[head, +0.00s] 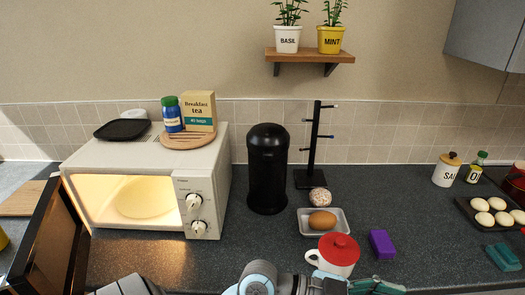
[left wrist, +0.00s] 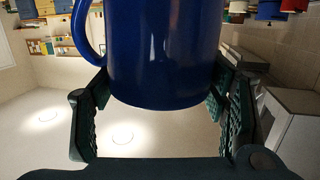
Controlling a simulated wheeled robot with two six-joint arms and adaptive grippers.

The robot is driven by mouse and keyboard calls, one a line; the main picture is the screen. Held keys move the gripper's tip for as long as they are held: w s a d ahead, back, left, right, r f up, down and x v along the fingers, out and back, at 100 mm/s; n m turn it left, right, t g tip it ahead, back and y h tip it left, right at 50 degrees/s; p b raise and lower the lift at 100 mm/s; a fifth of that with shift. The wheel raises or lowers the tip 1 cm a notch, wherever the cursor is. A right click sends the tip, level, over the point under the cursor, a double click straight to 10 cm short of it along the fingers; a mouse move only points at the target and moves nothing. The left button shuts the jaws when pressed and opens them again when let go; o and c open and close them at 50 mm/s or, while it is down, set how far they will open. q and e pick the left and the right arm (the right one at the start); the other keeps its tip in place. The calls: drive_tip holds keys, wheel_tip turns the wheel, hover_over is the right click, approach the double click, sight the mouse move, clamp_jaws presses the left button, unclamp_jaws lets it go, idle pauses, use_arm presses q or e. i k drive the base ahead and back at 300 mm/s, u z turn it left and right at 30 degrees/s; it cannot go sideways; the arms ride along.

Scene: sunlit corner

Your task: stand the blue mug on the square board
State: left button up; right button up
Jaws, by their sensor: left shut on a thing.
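The blue mug (left wrist: 165,60) fills the upper middle of the left wrist view, its handle at the left. The dark green fingers of my left gripper are on both sides of it, shut on it. In the head view the left gripper (head: 377,286) is only partly visible at the bottom edge, and I cannot see the mug there. A flat wooden board (head: 20,203) lies at the far left of the counter, partly hidden by the open microwave door; its full shape cannot be told. My right gripper is not in view.
An open, lit microwave (head: 150,165) stands at the left. A black canister (head: 267,170), a mug tree (head: 313,150), a tray with an egg (head: 338,228), a red-lidded white mug (head: 335,258) and a purple block (head: 381,244) stand mid-counter.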

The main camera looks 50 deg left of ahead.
sight(37, 195)
drive_tip(key=z, duration=1.05)
drive_tip(key=k, duration=2.75)
drive_tip(key=u, duration=1.95)
drive_tip(key=i, duration=1)
drive_tip(key=u, duration=0.05)
